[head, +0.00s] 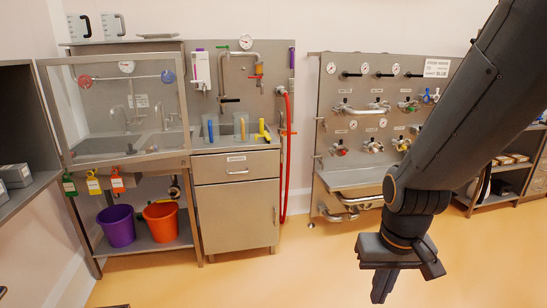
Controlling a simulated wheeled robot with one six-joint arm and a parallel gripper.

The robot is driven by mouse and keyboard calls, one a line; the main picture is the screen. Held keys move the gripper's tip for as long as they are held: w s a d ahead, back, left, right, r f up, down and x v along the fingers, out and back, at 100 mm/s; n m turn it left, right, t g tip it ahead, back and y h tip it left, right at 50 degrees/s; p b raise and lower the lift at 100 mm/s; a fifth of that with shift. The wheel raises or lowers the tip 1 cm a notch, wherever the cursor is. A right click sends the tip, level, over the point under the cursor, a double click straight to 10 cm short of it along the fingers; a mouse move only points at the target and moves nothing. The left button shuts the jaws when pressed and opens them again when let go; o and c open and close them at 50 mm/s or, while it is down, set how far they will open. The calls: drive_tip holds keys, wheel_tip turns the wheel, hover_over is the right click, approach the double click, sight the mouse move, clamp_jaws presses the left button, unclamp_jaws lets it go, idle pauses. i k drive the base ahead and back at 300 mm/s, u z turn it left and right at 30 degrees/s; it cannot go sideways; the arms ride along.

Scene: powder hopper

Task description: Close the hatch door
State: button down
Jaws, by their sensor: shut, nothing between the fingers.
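My gripper (381,292) hangs at the lower right in the head view, pointing down over the floor. Its dark fingers look together, with nothing between them, and it is apart from all the furniture. No powder hopper can be made out, and I cannot tell for certain which thing is the hatch door. A clear panel in a metal frame (118,162) stands upright in front of the sink at the left. A closed cabinet door (238,217) is below the counter, to the right of the panel.
A purple bucket (117,226) and an orange bucket (162,222) stand on the low shelf under the sink. A steel valve panel (345,90) with a trough (360,178) is behind my arm. A grey shelf unit (30,110) is at the left edge. The floor (240,283) in front is clear.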

sight(42, 63)
drive_tip(key=z, duration=0.35)
drive_tip(key=i, duration=1.7)
drive_tip(key=u, duration=0.55)
drive_tip(key=i, duration=1.2)
drive_tip(key=u, duration=1.25)
drive_tip(key=i, duration=0.35)
drive_tip(key=u, duration=0.3)
